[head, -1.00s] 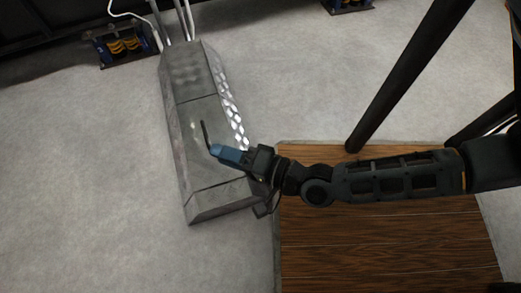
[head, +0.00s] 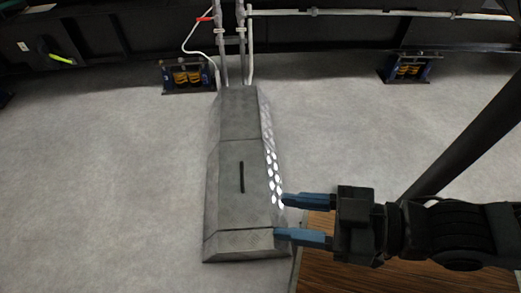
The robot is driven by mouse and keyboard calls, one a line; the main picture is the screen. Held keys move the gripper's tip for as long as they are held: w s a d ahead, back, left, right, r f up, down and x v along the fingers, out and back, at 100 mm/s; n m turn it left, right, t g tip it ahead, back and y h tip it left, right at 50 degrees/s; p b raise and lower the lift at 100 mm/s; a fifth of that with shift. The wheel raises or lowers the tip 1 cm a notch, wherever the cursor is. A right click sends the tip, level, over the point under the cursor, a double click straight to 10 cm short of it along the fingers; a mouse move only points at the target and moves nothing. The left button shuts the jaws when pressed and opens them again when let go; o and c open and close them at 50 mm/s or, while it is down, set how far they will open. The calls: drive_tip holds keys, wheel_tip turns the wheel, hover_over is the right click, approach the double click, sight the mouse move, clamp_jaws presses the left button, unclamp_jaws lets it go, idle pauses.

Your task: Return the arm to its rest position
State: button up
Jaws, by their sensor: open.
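My gripper (head: 282,217) is in the head view at the lower right, pointing left. Its two blue fingers are spread apart with nothing between them. My arm reaches in from the right edge. The fingertips overlap the right side of a long grey metal housing (head: 227,198) in the picture; I cannot tell whether they touch it. The housing has a dark slot or handle on its top and a bright perforated strip along its right side.
A brown wooden surface (head: 340,279) lies under my arm. Pipes (head: 242,45) rise behind the housing. Spring mounts stand at the back left (head: 188,75) and back right (head: 409,68). A dark beam (head: 470,140) slants at the right. Grey floor is clear at left.

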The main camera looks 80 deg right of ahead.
wheel_tip(320, 180, up, 29)
drive_tip(key=p, duration=2.8)
drive_tip(key=shift+p, duration=0.35)
